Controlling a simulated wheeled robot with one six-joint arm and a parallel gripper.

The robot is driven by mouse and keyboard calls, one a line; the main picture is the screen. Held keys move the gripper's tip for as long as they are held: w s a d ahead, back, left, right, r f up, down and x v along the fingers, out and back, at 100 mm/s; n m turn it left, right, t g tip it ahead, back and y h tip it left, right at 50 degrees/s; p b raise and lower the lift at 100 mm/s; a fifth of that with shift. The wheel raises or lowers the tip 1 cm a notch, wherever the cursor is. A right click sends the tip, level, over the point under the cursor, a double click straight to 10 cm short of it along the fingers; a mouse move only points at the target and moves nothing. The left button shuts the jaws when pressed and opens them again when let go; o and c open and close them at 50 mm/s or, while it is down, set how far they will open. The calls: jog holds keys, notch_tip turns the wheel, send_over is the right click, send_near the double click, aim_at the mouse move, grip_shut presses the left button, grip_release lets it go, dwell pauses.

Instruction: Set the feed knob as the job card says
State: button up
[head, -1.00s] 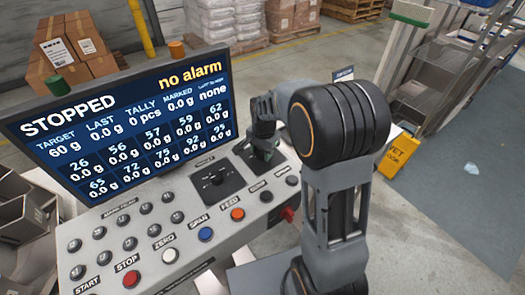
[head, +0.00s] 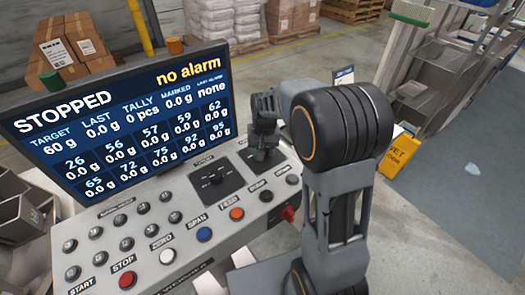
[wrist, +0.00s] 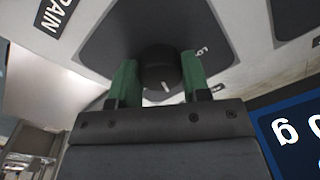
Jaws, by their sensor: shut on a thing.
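The black round knob (wrist: 158,66) with a white pointer line sits on a dark plate of the control panel. My gripper (wrist: 156,84) has its green fingertips on either side of this knob and is shut on it. In the head view my gripper (head: 264,152) is at the right-hand dark plate (head: 248,162), and my arm covers much of that knob. Markings near the knob are partly cut off or too small to read. A white card (head: 344,76) with a blue top edge stands behind my arm; its text is not legible.
The screen (head: 120,125) reads STOPPED and no alarm, with target 60 g. A second dark plate with a knob (head: 214,178) lies to the left. A yellow wet-floor sign (head: 399,157) stands right.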

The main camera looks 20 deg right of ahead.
jog(key=n, duration=0.4)
jog(key=shift+w+n+b, duration=0.1)
jog(key=shift+n+b, duration=0.2)
jog(key=n, duration=0.3)
jog(key=shift+n, duration=0.4)
jog(key=n, duration=0.4)
jog(key=shift+g+b, duration=0.3)
jog(key=shift+b, duration=0.1)
jog(key=shift+n, duration=1.9)
jog(key=o, duration=0.9)
jog(key=r, duration=1.4)
jog(key=shift+w+d, duration=0.15)
jog(key=shift+w, duration=0.2)
